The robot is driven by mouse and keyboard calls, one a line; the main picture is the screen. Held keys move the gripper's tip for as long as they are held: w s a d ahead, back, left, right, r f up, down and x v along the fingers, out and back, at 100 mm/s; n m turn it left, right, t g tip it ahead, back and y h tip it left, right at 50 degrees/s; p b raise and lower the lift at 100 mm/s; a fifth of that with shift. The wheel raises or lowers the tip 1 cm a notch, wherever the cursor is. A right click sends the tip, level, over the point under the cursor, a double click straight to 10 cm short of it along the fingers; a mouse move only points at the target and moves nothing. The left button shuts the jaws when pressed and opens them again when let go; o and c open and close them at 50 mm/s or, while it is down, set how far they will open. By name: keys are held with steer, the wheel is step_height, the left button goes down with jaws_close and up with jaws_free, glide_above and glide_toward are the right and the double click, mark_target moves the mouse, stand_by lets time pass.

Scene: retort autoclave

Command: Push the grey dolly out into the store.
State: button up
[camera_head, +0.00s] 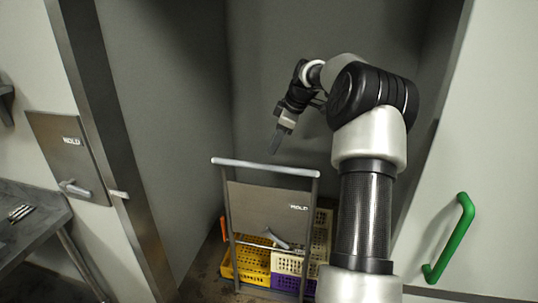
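The grey dolly (266,167) stands in a doorway-like recess, low in the middle of the picture. It has an upright frame with a pale top bar, and a grey panel (262,208) with a lettered mark and a lever is seen within the frame. Yellow (247,262), cream and purple crates show low behind the frame. The dolly's base and wheels are hidden. My gripper (279,138) is above the top bar, pointing down and apart from it in the picture. Its fingers overlap from this angle, so their opening is unclear. Nothing is visibly held.
A dark steel door post (110,150) stands left of the recess. A lettered plate with a lever (72,155) is on the left wall. A dark grey bench (30,215) stands at lower left. A green handle (450,240) is on the white surface at right.

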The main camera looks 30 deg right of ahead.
steer(key=v, duration=0.7)
steer(key=shift+r, duration=0.1)
